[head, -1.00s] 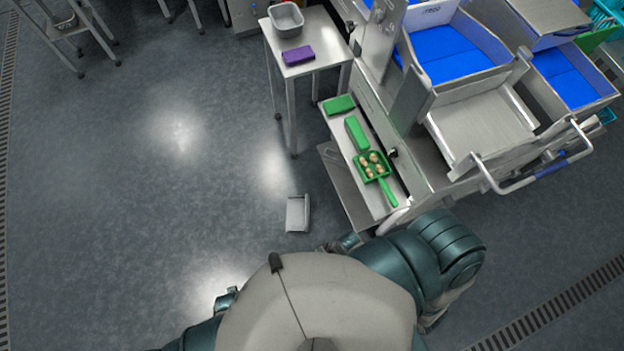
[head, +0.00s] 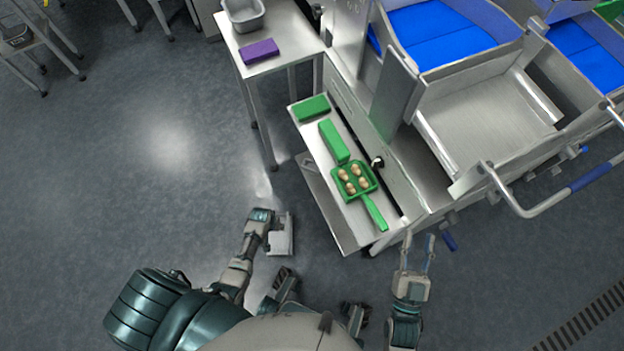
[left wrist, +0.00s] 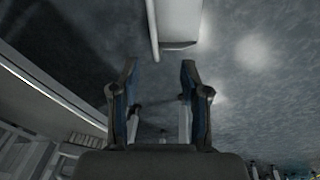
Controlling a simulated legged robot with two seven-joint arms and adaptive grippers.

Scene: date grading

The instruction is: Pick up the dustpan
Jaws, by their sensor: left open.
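A small light-grey pan, which looks like the dustpan (head: 284,240), lies on the floor before me, partly covered by my left arm's end. Its pale edge shows at the top of the left wrist view (left wrist: 178,18), beyond the fingertips. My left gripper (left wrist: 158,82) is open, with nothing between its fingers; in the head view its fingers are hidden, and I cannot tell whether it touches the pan. My right gripper (head: 418,248) is open and empty, at the right of the steel shelf's near end.
A green scoop (head: 376,213) holding several dates lies on the low steel shelf (head: 318,157), with green blocks (head: 333,142) beyond it. A steel side table (head: 283,25) bears a purple block (head: 259,51) and a grey tub (head: 244,14).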

